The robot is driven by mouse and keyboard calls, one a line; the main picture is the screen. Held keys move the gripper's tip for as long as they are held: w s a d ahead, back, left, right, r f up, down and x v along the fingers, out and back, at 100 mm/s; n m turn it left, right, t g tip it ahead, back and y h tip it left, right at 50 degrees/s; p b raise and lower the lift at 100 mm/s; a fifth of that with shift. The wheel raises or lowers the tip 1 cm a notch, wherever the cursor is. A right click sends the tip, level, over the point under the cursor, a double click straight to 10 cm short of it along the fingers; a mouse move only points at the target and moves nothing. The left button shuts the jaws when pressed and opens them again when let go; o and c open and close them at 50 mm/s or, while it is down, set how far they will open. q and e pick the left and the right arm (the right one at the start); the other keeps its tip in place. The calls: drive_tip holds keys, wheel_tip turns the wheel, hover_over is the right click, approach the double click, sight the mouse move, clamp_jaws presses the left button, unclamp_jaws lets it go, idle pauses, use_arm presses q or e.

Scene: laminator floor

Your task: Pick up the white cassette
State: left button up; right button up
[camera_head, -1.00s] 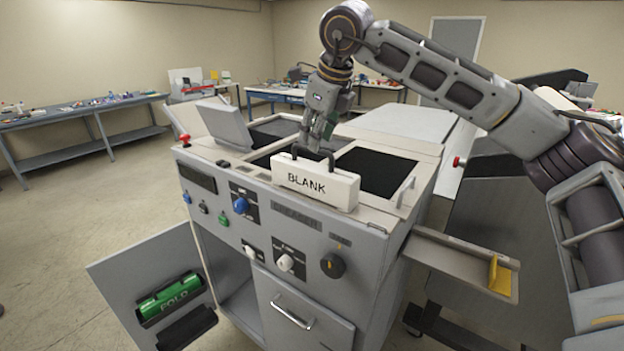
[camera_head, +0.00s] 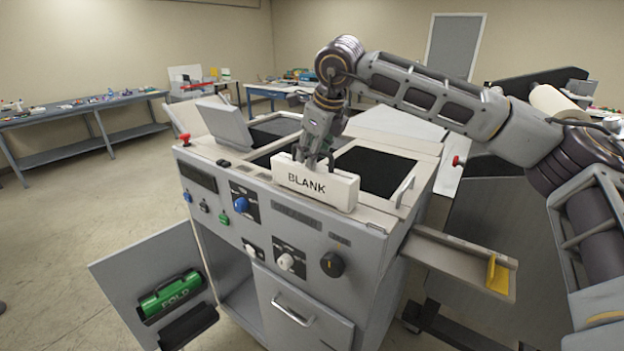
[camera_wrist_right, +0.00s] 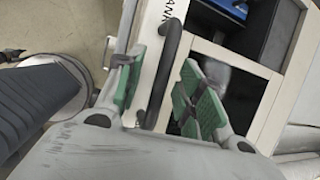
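The white cassette (camera_head: 316,184), marked "BLANK", stands on the front edge of the grey machine's top, with a dark handle on its upper side. My right gripper (camera_head: 312,160) is right above it, fingers pointing down at the handle. In the right wrist view, the green-padded fingers of the right gripper (camera_wrist_right: 160,92) are apart, with the black handle (camera_wrist_right: 163,75) between them. I see no clear contact between pads and handle. The cassette (camera_wrist_right: 172,22) shows beneath the handle in that view. My left gripper is not in view.
The grey machine (camera_head: 290,225) has dark open bays on top and a raised lid (camera_head: 228,127) at left. A green "GOLD" roll (camera_head: 170,296) sits on its open door. A side tray (camera_head: 455,262) juts out at right. Worktables (camera_head: 80,119) stand behind.

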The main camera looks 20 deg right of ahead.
drive_tip(key=shift+c, duration=0.4)
clamp_jaws()
drive_tip(key=shift+r, duration=0.1)
drive_tip(key=shift+r+b, duration=0.3)
drive_tip(key=shift+r, duration=4.7)
